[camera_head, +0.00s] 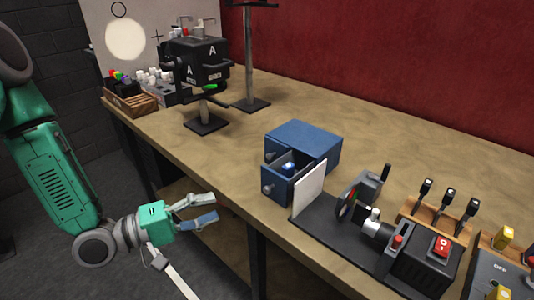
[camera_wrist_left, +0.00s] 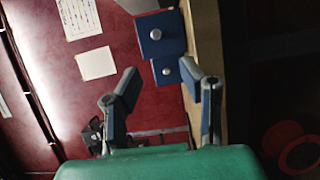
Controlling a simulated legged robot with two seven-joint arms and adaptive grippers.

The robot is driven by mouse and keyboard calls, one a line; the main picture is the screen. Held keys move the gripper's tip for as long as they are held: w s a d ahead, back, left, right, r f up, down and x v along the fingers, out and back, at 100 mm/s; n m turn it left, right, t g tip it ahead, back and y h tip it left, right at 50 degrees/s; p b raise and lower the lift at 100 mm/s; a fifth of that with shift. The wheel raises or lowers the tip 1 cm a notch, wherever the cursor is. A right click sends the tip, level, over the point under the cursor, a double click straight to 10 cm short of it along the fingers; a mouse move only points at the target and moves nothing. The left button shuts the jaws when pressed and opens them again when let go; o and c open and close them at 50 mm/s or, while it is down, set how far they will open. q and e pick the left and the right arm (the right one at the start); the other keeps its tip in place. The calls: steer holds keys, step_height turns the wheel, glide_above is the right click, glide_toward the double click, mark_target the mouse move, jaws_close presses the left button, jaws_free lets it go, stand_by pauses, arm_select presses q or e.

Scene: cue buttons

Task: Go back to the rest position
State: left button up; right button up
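My left gripper (camera_head: 211,209) hangs in front of the table's front edge, its two grey fingers with blue pads apart and nothing between them. In the left wrist view my left gripper (camera_wrist_left: 158,88) also shows open and empty. A blue drawer box (camera_head: 308,139) stands on the table to the right of the gripper. One of its drawers is pulled out, with a small blue item (camera_head: 288,167) inside. The blue box front (camera_wrist_left: 160,35) shows beyond the fingers in the left wrist view. My right gripper is not in view.
The wooden table (camera_head: 240,133) runs along a red wall. A black device on a stand (camera_head: 201,62) and a crate (camera_head: 135,103) stand at the back left. A machine with a red switch (camera_head: 420,262), a white panel (camera_head: 309,188) and several levers stand at the right.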

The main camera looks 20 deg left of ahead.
arm_select(q)
steer(key=s+d+f+m+g+y, duration=0.1)
steer(key=s+f+m+g+y, duration=0.15)
steer(key=f, duration=0.55)
steer(key=s+d+f+m+g+y, duration=0.2)
steer(key=f+m+g+y, duration=0.15)
steer(key=f, duration=0.45)
steer(key=s+a+f+m+g+y, duration=0.1)
steer(key=s+f+m+g+y, duration=0.1)
steer(key=s, duration=0.5)
steer(key=s+a+f+m+g+y, duration=0.1)
steer(key=s+f+m+g+y, duration=0.1)
steer(key=s+f+g+y, duration=0.2)
steer(key=s+f, duration=0.1)
steer(key=s, duration=0.2)
steer(key=shift+s+a+g, duration=0.15)
steer(key=shift+a+g, duration=0.2)
steer(key=shift+g, duration=0.05)
steer(key=shift+a, duration=0.1)
